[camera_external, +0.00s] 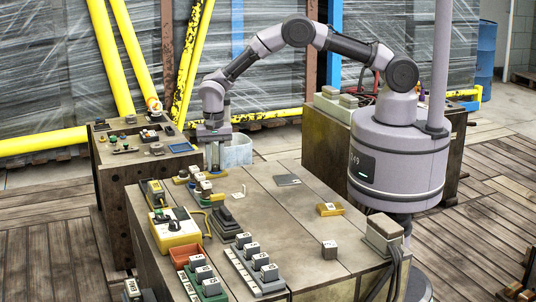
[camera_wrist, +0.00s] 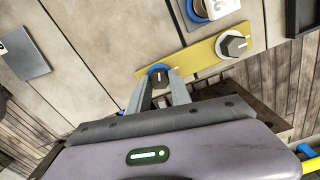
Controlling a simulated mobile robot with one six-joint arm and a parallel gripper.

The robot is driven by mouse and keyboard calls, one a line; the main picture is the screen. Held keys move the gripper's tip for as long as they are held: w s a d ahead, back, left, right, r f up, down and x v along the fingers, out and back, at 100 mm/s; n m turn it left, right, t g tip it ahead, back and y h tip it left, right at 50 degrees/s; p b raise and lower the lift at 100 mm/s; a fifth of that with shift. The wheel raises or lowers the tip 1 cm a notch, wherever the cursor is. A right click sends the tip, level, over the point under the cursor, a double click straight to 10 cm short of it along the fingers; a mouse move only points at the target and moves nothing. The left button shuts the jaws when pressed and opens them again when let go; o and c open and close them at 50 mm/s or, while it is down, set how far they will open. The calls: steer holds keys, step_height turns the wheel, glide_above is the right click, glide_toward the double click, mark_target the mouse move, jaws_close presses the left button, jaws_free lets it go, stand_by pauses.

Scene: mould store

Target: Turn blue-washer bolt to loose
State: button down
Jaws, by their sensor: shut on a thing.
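The blue-washer bolt (camera_wrist: 160,77) has a dark head with a pale mark, and its blue washer (camera_wrist: 158,67) shows around the head's far side. It sits at the left end of a yellow plate (camera_wrist: 195,54). My gripper (camera_wrist: 161,84) is shut on the bolt head, with one finger on each side. The fingers hide part of the head and washer. A second dark hex bolt (camera_wrist: 235,44) with a pale washer sits at the plate's right end. In the external view, my gripper (camera_external: 213,167) points down at the far left of the workbench; the held bolt is not clear there.
A yellow box with a dark knob (camera_external: 176,229), labelled blocks (camera_external: 254,258) and an orange tray (camera_external: 187,252) stand on the bench's left side. A translucent bin (camera_external: 237,151) is behind my gripper. The bench middle (camera_external: 275,215) is mostly clear.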

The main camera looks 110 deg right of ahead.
steer(key=n, duration=0.4)
steer(key=shift+n, duration=0.4)
steer(key=n+p, duration=0.1)
steer(key=n, duration=0.4)
steer(key=shift+a+f, duration=0.1)
steer(key=n+p, duration=0.1)
steer(key=n, duration=0.9)
steer(key=shift+p, duration=0.35)
steer(key=n, duration=0.5)
steer(key=shift+s+a+p, duration=0.1)
steer(key=shift+p, duration=0.25)
steer(key=n, duration=0.5)
steer(key=shift+f+p, duration=0.1)
steer(key=shift+p, duration=0.25)
steer(key=n, duration=0.4)
steer(key=shift+a+n, duration=0.1)
steer(key=shift+n, duration=0.3)
steer(key=shift+s+n+p, duration=0.1)
steer(key=shift+n+p, duration=0.4)
steer(key=shift+n, duration=2)
